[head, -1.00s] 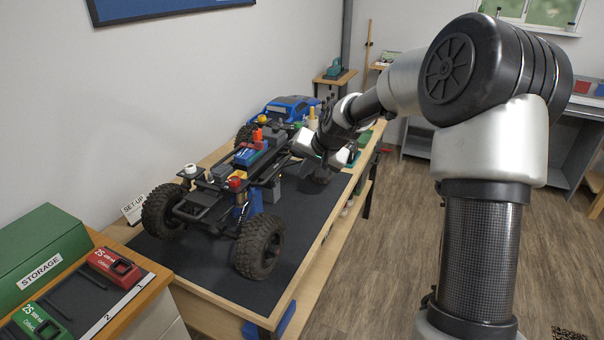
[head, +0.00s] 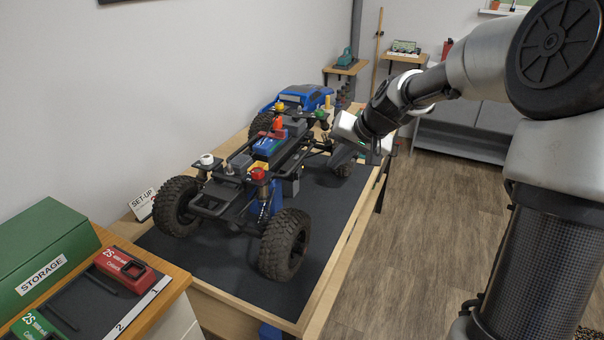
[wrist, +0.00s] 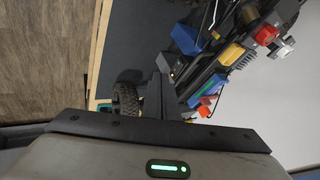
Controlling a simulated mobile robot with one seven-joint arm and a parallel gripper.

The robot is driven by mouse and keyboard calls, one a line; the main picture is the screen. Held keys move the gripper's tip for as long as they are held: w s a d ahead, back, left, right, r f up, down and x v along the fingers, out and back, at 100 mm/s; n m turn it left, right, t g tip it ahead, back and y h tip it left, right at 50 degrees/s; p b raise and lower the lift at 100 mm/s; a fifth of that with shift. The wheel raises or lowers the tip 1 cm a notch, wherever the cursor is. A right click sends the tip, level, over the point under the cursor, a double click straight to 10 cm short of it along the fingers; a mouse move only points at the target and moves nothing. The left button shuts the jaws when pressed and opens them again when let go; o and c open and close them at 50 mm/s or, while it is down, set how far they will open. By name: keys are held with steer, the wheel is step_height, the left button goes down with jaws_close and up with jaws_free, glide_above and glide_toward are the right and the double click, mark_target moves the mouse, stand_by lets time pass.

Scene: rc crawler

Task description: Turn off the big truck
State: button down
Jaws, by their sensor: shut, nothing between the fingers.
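The big truck (head: 285,245) is a black open chassis with large knobby tyres, standing on the dark mat of the bench. Blue, yellow, red and grey parts sit on its top; I cannot tell which one is the switch. My gripper (head: 334,163) is shut and empty beside the far right side of the chassis, pointing down. In the wrist view the closed fingers (wrist: 164,70) show in the middle, with the truck's coloured parts (wrist: 208,90) to their right and a tyre (wrist: 127,100) to their left. I cannot tell whether the fingers touch the truck.
A blue body shell (head: 303,97) lies behind the chassis. The wooden bench edge (head: 352,235) runs along the right, with open floor (head: 430,240) beyond. The wall is close on the left.

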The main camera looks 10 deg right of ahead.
mark_target(300, 173)
steer(key=shift+s, duration=0.1)
steer(key=w+a+f+b, duration=0.1)
steer(key=w+a+f, duration=0.5)
steer(key=w+f, duration=0.1)
steer(key=shift+w+f+b, duration=0.15)
steer(key=shift+f+b, duration=0.25)
steer(key=shift+f, duration=0.05)
stand_by(0.4)
